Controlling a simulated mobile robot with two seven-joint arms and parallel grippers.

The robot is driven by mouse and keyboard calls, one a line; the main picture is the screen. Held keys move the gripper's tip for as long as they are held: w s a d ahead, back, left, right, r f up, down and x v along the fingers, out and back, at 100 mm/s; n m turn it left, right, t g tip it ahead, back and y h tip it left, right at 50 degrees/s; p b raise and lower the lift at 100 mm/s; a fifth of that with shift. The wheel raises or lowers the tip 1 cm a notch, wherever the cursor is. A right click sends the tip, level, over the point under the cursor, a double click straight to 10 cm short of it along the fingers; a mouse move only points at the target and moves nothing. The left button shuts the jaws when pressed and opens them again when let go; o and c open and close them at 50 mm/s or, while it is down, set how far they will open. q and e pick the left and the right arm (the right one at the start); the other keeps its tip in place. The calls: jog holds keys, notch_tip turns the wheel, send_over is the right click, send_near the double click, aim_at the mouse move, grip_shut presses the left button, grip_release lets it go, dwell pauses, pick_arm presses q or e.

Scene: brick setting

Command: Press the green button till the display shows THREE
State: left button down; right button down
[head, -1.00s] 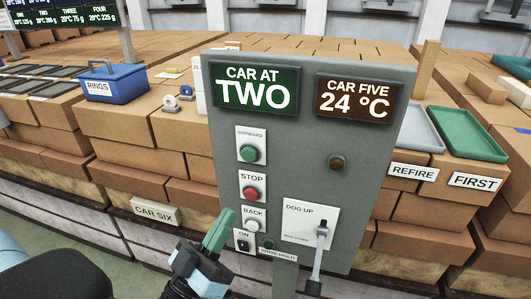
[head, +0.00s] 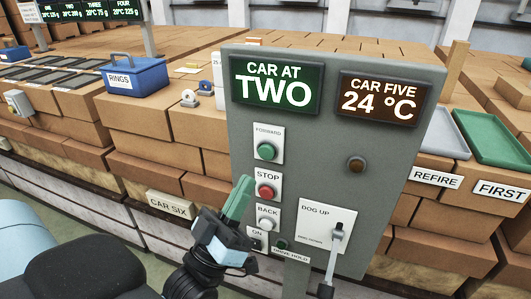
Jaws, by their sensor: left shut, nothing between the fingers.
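The grey control panel (head: 330,160) stands upright in the head view. Its green-lit display (head: 276,85) reads "CAR AT TWO". The green button (head: 266,151) sits under the label FORWARD, above the red STOP button (head: 266,191) and the white BACK button (head: 267,224). My left gripper (head: 241,184) is shut and empty, its green fingers pointing up. In the picture its tips lie left of the STOP button and below the green button. I cannot tell how far they are from the panel. My right gripper is not in view.
An orange display (head: 381,98) reads "CAR FIVE 24 °C". A DOG UP lever (head: 336,240) sticks out at the panel's lower right. Brick stacks, a blue RINGS box (head: 135,77), a grey tray (head: 442,137) and a green tray (head: 490,137) are behind.

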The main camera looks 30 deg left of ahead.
aim_at(267, 152)
pick_arm(q)
jog(key=w+a, duration=0.1)
jog(key=w, duration=0.5)
jog(key=shift+a+h, duration=0.25)
jog(key=shift+h, duration=0.05)
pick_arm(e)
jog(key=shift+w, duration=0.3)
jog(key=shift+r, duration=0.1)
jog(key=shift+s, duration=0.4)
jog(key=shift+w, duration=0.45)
pick_arm(q)
jog(key=shift+w, duration=0.1)
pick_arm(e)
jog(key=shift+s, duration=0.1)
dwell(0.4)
pick_arm(q)
jog(key=shift+w+a, duration=0.1)
jog(key=shift+w, duration=0.2)
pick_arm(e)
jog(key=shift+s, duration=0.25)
